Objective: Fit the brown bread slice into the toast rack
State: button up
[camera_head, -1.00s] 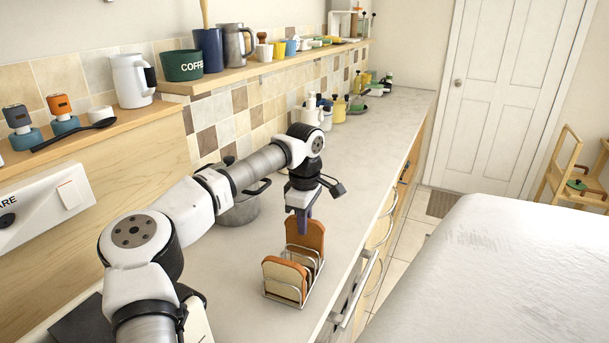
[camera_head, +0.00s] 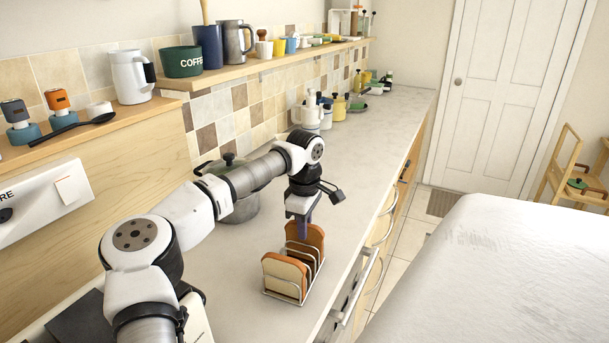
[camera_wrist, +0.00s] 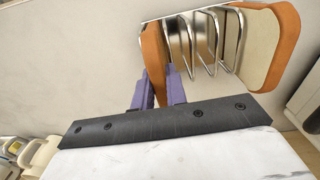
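The brown bread slice (camera_head: 314,238) stands upright at the far end of the wire toast rack (camera_head: 303,292). In the wrist view the slice (camera_wrist: 155,52) is seen edge-on beside the end wires of the rack (camera_wrist: 208,40). My gripper (camera_head: 298,236) is above that end, pointing down. Its purple fingers (camera_wrist: 160,90) lie on both sides of the slice's top edge, shut on it. The lower part of the slice is hidden, so I cannot tell whether it touches the rack's base.
Other bread (camera_head: 284,274) stands at the rack's near end, also in the wrist view (camera_wrist: 262,45), with empty slots between. A metal pot (camera_head: 240,205) stands behind my arm. The counter's front edge is to the right; the counter beyond the rack is clear.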

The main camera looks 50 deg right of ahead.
jog(key=o, duration=0.5)
jog(key=shift+o, duration=0.2)
jog(key=shift+r, duration=0.1)
notch_tip(320, 180, up, 14)
jog(key=b, duration=0.2)
jog(key=shift+b, duration=0.3)
jog(key=shift+f, duration=0.2)
